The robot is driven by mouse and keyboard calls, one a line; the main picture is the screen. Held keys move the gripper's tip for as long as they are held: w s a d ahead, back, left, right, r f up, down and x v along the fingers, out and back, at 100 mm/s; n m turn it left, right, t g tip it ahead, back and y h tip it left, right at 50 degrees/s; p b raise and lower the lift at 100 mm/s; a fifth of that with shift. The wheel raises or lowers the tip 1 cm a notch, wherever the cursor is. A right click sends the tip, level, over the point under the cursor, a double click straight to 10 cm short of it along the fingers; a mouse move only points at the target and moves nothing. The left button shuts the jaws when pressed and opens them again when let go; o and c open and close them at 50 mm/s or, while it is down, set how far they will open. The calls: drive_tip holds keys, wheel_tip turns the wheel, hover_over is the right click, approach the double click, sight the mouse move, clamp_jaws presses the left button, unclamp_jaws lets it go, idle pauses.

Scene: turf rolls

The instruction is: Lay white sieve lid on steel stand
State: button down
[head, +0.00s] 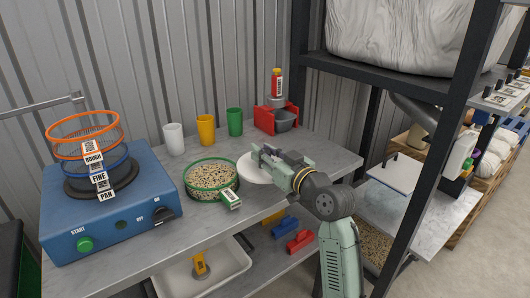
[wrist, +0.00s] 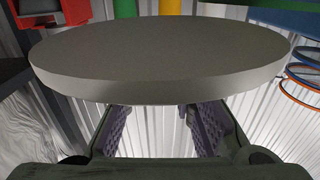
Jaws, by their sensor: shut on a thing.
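The white sieve lid (head: 252,170) is a flat pale disc at the middle of the bench in the head view, right of the green-rimmed sieve. In the wrist view the lid (wrist: 160,55) looks grey and fills the upper part, just beyond the purple fingers. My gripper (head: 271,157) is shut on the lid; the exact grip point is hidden. I cannot tell whether the lid's underside touches anything. I cannot make out a steel stand; the lid and my gripper hide the bench around them.
A green-rimmed sieve of grain (head: 211,178) stands close left of the lid. A blue shaker (head: 110,205) carries stacked sieves (head: 85,128). White, yellow and green cups (head: 206,130) and a red holder (head: 268,119) stand behind. A dark shelf post (head: 435,130) rises right of my arm.

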drive_tip(key=shift+f+b, duration=0.5)
drive_tip(key=shift+f, duration=0.1)
drive_tip(key=c, duration=1.3)
unclamp_jaws()
drive_tip(key=shift+c, duration=0.2)
drive_tip(key=shift+r, duration=0.2)
drive_tip(key=shift+r+p, duration=0.3)
drive_tip(key=shift+p, duration=0.2)
drive_tip(key=shift+r+p, duration=0.55)
drive_tip(key=shift+p, duration=0.05)
drive_tip(key=b+v, duration=0.4)
drive_tip(key=v, duration=0.8)
drive_tip(key=shift+f, duration=0.35)
